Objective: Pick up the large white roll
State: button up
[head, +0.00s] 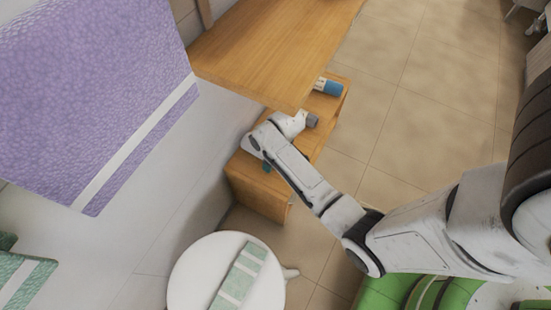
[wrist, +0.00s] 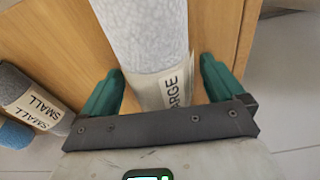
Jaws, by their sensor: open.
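The large white roll (wrist: 147,35) has a textured surface and a paper label, partly readable as "ARGE". It fills the upper middle of the wrist view, by the wooden cart. My gripper (wrist: 160,68) is open, with one green finger on each side of the roll; I cannot tell whether either touches it. I cannot make out the large roll in the head view, where my arm and the upper board cover much of that area.
A grey roll (wrist: 14,82) and a blue roll (wrist: 14,133), both labelled "SMALL", lie to the left. The wooden cart's upper board (head: 275,50) overhangs the lower shelf (head: 340,98). A round white table (head: 190,272) stands below, and a purple package (head: 95,85) is at left.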

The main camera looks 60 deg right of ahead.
jog(key=shift+f, duration=0.3)
jog(key=c, duration=1.3)
jog(key=shift+r, duration=0.15)
jog(key=shift+r+p, duration=0.35)
jog(key=shift+r, duration=0.1)
notch_tip(320, 180, up, 2)
jog(key=shift+w+r+p, duration=0.1)
jog(key=shift+r+p, duration=0.15)
jog(key=shift+p, duration=0.3)
jog(key=s+r+p, duration=0.1)
jog(key=s+r, duration=0.1)
jog(key=s+r+p, duration=0.2)
jog(key=r, duration=0.1)
jog(key=shift+s+r, duration=0.15)
jog(key=shift+s, duration=0.15)
jog(key=s+r+p, duration=0.1)
jog(key=s, duration=0.2)
jog(key=s+r+p, duration=0.1)
jog(key=s, duration=0.2)
jog(key=s+r+p, duration=0.1)
jog(key=s+r, duration=0.1)
jog(key=s, duration=0.1)
jog(key=shift+s+a+r, duration=0.1)
jog(key=shift+s+a, duration=0.1)
jog(key=shift+s, duration=0.05)
